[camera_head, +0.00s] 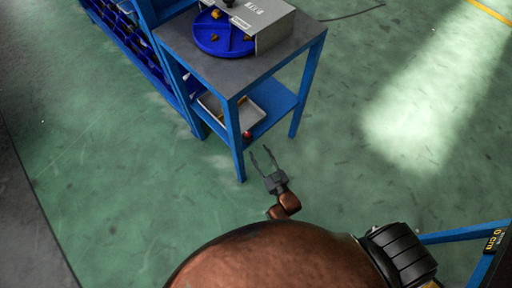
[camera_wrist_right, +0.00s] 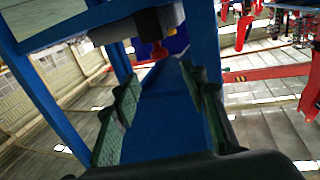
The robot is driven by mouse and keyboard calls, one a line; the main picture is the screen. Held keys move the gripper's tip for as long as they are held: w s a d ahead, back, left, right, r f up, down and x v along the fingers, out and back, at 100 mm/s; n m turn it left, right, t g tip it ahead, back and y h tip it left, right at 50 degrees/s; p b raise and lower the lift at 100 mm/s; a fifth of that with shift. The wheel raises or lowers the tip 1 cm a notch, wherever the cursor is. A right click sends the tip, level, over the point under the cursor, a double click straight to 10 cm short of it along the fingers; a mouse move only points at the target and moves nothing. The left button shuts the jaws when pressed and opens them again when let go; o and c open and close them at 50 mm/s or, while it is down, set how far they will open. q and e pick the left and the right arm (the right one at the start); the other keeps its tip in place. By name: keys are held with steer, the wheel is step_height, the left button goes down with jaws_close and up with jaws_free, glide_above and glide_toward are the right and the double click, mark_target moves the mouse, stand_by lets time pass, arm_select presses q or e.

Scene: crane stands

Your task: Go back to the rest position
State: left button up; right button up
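My right gripper (camera_head: 261,153) is in the middle of the head view, in front of the blue table's near legs. Its two fingers are spread apart with nothing between them. In the right wrist view, both fingers (camera_wrist_right: 160,88) show with green pads and a clear gap; a blue beam of the table shows beyond them. My left gripper is not in view.
A blue table (camera_head: 190,48) holds a round blue tray (camera_head: 212,42) with small orange pieces and a grey box (camera_head: 275,32). A lower shelf carries a pale tray (camera_head: 213,109). Blue bin racks (camera_head: 128,45) stand left. Green floor at right is clear.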

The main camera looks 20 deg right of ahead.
steer(key=shift+s, duration=0.1)
stand_by(0.5)
steer(key=s+d+f+g, duration=0.3)
steer(key=s+f+g, duration=0.2)
steer(key=s+f, duration=0.55)
steer(key=s+d+f+g, duration=0.3)
steer(key=s+f+g, duration=0.2)
steer(key=s+f, duration=0.55)
steer(key=s+d+f+g+h, duration=0.1)
steer(key=s+d+f+g, duration=0.15)
steer(key=s, duration=0.65)
steer(key=s+d+f+g, duration=0.2)
steer(key=s+f+g, duration=0.1)
steer(key=s, duration=0.5)
steer(key=s+d+f+g+h, duration=0.1)
steer(key=s+d+f+g, duration=0.15)
steer(key=s, duration=0.65)
arm_select(q)
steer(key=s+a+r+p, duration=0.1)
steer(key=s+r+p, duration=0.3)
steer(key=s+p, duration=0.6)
steer(key=p, duration=0.6)
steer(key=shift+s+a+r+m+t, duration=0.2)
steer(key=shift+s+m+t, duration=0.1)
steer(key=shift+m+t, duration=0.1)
arm_select(e)
steer(key=s+r, duration=0.3)
steer(key=s, duration=0.7)
steer(key=shift+r, duration=0.2)
steer(key=shift+s+d, duration=0.1)
